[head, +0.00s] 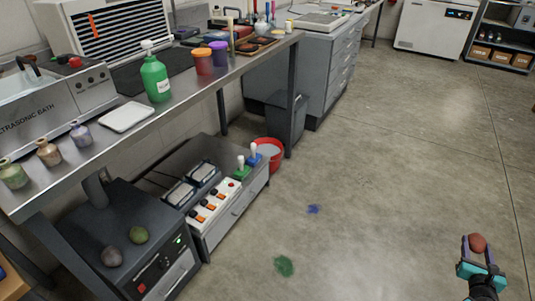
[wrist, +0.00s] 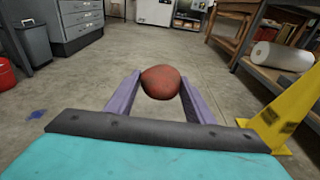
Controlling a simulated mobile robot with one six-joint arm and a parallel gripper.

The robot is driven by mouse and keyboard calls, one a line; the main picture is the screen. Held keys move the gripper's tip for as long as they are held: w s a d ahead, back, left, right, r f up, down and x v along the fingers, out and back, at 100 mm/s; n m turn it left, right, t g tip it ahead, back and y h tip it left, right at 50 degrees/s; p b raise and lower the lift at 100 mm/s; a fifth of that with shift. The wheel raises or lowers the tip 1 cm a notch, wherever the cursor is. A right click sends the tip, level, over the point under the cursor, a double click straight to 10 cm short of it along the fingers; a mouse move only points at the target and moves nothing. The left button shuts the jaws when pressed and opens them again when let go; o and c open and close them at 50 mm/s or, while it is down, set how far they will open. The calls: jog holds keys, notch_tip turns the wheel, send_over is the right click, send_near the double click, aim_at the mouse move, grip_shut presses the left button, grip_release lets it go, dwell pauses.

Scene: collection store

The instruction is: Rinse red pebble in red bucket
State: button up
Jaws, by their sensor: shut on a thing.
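The red pebble (head: 478,242) is a rounded, brownish-red stone. My gripper (head: 478,248) is shut on it and holds it up over the open floor at the lower right of the head view. In the wrist view the pebble (wrist: 161,82) sits between the two purple fingertips. The red bucket (head: 281,160) stands on the floor by the bench leg, left of and well apart from my gripper, partly hidden behind the low cabinet. Its inside looks pale grey. In the wrist view a sliver of the bucket (wrist: 6,77) shows at the left edge.
A steel bench (head: 190,101) with bottles and jars runs along the left. A grey bin (head: 288,121) stands behind the bucket. A blue stain (head: 313,209) and a green stain (head: 284,266) mark the open floor. A yellow sign (wrist: 287,112) stands close on the right.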

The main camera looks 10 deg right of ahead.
dwell(0.3)
jog(key=w+a+r+n+t+y, duration=0.2)
jog(key=w+a+r+n+y, duration=0.4)
jog(key=w+a, duration=0.65)
jog(key=w+a+r+n+t+y, duration=0.1)
jog(key=w+a+r+n+y, duration=0.2)
jog(key=w+a+r+y, duration=0.55)
jog(key=w+a+r+n+g+y, duration=0.2)
jog(key=w+a+r+n, duration=0.1)
jog(key=a, duration=0.9)
jog(key=w+a+r+n+g+y, duration=0.2)
jog(key=a+r+n+y, duration=0.1)
jog(key=a, duration=1)
jog(key=w+a+r+n+g+y, duration=0.3)
jog(key=a+r, duration=0.1)
jog(key=a, duration=0.9)
jog(key=shift+w+r, duration=0.2)
jog(key=shift+w, duration=0.15)
jog(key=shift+d, duration=0.2)
